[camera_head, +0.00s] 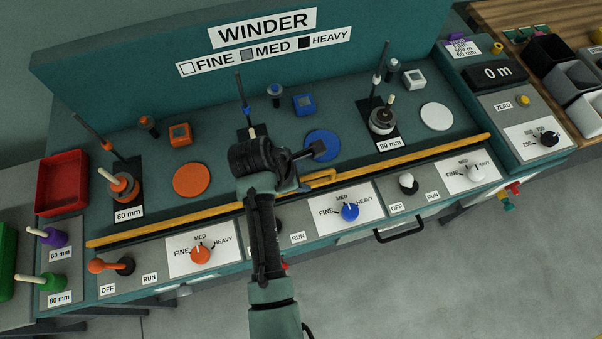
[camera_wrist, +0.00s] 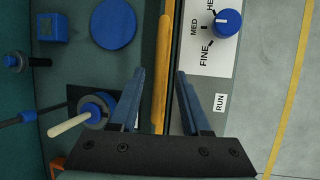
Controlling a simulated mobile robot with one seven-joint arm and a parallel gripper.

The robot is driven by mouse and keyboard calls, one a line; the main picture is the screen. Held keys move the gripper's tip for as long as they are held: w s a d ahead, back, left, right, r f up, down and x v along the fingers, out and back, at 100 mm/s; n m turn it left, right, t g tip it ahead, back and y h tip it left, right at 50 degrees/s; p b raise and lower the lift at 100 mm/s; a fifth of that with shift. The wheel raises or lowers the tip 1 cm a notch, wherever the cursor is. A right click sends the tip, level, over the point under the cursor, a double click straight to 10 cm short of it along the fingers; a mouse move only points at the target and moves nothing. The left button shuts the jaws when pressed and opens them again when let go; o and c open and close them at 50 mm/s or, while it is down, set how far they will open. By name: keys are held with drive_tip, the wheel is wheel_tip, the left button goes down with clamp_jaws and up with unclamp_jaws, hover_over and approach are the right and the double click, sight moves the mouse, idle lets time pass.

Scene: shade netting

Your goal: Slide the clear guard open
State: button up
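The clear guard's pane is too transparent to make out. A long yellow bar (camera_head: 420,154), which looks like its front edge, runs along the winder front, with a short yellow handle (camera_head: 321,178) just right of my gripper. My gripper (camera_head: 306,168) is over the middle of the bar, partly hiding it. In the wrist view, the two fingers of my gripper (camera_wrist: 159,73) are spread apart, with the yellow bar (camera_wrist: 164,60) running between them and a gap on both sides. Whether a finger touches it cannot be told.
Behind the bar stand orange, blue and white stations with spindles and discs (camera_head: 192,180). In front are the selector knobs (camera_head: 350,212) and the left lever (camera_head: 108,266). A red tray (camera_head: 62,183) is at left; a meter box (camera_head: 495,75) is at right.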

drive_tip(key=v, duration=1.3)
drive_tip(key=w+r+m+t+y, duration=0.1)
drive_tip(key=w+r+m+t, duration=0.35)
drive_tip(key=r, duration=0.35)
drive_tip(key=w+r+m+t+y, duration=0.1)
drive_tip(key=w+r+m+t, duration=0.2)
drive_tip(key=w+r, duration=0.45)
wheel_tip(320, 180, up, 20)
drive_tip(key=d+m+t+y, duration=0.1)
drive_tip(key=d+m+t, duration=0.1)
drive_tip(key=m+t, duration=0.45)
drive_tip(key=s+d+r+m+t, duration=0.1)
drive_tip(key=s+r+m+t, duration=0.2)
drive_tip(key=r, duration=0.7)
drive_tip(key=s+d+r+m+t, duration=0.1)
drive_tip(key=s+r+m+t, duration=0.3)
drive_tip(key=s+r+t, duration=0.3)
drive_tip(key=s+r, duration=0.4)
drive_tip(key=shift+s+d+r+y, duration=0.3)
drive_tip(key=shift+d+r, duration=0.05)
drive_tip(key=shift+d, duration=0.05)
